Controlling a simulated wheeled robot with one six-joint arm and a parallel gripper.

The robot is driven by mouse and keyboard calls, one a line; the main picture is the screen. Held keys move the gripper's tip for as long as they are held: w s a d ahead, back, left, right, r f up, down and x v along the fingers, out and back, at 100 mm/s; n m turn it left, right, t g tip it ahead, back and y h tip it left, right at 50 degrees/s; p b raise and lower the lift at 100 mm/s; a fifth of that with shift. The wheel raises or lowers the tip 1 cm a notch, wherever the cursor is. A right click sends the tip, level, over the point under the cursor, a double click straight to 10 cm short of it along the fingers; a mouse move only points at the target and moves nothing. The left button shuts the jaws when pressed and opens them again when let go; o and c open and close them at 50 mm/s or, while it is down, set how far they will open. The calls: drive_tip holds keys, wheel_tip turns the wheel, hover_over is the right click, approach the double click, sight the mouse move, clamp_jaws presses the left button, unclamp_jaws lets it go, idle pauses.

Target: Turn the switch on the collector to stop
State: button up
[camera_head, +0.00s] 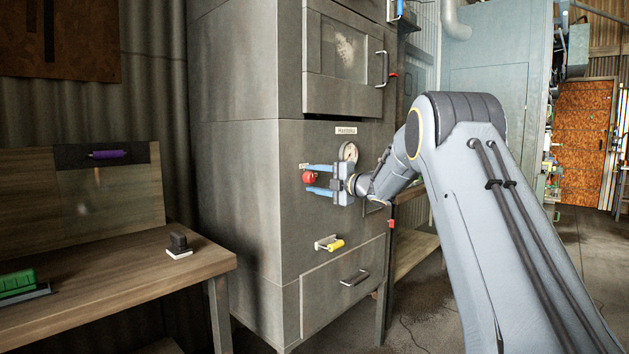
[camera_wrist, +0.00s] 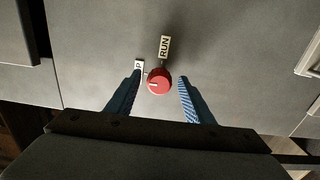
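The collector (camera_head: 255,150) is a tall grey metal cabinet. Its red round switch (camera_head: 309,177) sits on the front below a gauge. In the wrist view the red switch (camera_wrist: 160,82) has a white mark pointing left. A RUN label (camera_wrist: 164,47) is above it. A second label (camera_wrist: 139,66), at upper left, is partly hidden by a finger and shows only a "P". My gripper (camera_head: 308,179) is open, its two blue fingers on either side of the switch. In the wrist view my gripper (camera_wrist: 159,77) shows gaps between both fingers and the switch.
A round gauge (camera_head: 349,152) is just above my gripper. A yellow handle (camera_head: 332,244) and a drawer handle (camera_head: 355,278) protrude below. A wooden workbench (camera_head: 110,280) with a small black item (camera_head: 179,241) stands at left. Open floor lies at right.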

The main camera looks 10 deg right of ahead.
drive_tip(key=shift+s+d, duration=0.1)
drive_tip(key=v, duration=0.7)
drive_tip(key=shift+s, duration=0.2)
drive_tip(key=shift+d, duration=0.1)
